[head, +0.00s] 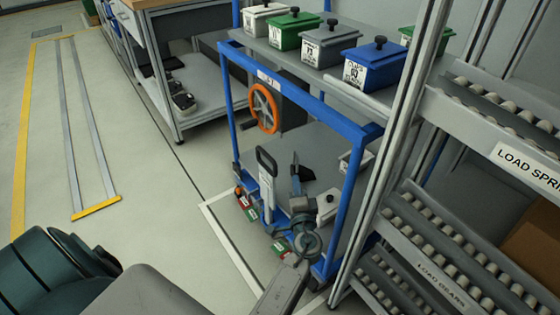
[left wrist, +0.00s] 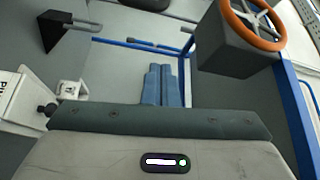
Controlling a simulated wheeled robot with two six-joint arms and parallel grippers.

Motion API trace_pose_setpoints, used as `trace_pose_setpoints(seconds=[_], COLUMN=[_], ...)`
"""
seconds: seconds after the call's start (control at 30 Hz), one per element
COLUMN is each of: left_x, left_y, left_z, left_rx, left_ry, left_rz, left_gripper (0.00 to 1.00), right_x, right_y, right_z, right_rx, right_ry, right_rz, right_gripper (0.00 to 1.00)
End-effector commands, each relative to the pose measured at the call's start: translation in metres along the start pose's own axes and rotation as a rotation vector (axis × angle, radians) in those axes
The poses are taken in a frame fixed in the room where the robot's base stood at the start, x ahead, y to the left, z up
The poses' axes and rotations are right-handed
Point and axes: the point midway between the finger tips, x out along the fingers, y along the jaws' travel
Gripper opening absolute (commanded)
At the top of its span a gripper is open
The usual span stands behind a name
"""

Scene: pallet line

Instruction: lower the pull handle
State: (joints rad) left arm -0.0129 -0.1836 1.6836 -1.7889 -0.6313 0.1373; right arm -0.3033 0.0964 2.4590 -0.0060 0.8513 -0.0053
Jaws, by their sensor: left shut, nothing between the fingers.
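My right gripper is out of view.
The blue cart frame (head: 300,88) surrounds my left gripper's area. An orange handwheel (head: 264,108) is above; it also shows in the left wrist view (left wrist: 254,22). A white lidded box (head: 327,208) stands close by. Roller racks (head: 440,240) bound the right; open floor lies left.

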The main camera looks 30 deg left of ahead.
Motion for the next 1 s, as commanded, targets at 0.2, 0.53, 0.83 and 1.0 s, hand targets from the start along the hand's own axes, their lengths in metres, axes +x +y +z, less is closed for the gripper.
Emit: trace_pose_setpoints(seconds=[0.2,0.53,0.83,1.0], left_x=[0.0,0.025,0.089,0.094], left_y=[0.0,-0.002,-0.001,0.0], left_z=[0.0,0.0,0.0,0.018], left_rx=[0.001,0.001,0.002,0.003], left_ry=[0.001,0.001,0.0,-0.001], left_rz=[0.0,-0.003,-0.003,0.002], left_gripper=[0.0,0.0,0.0,0.0], right_x=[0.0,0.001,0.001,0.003], right_y=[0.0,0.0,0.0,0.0], right_z=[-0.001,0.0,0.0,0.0], right_rx=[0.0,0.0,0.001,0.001], right_ry=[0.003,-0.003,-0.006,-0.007], right_rz=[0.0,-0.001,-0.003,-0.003], right_gripper=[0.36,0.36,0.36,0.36])
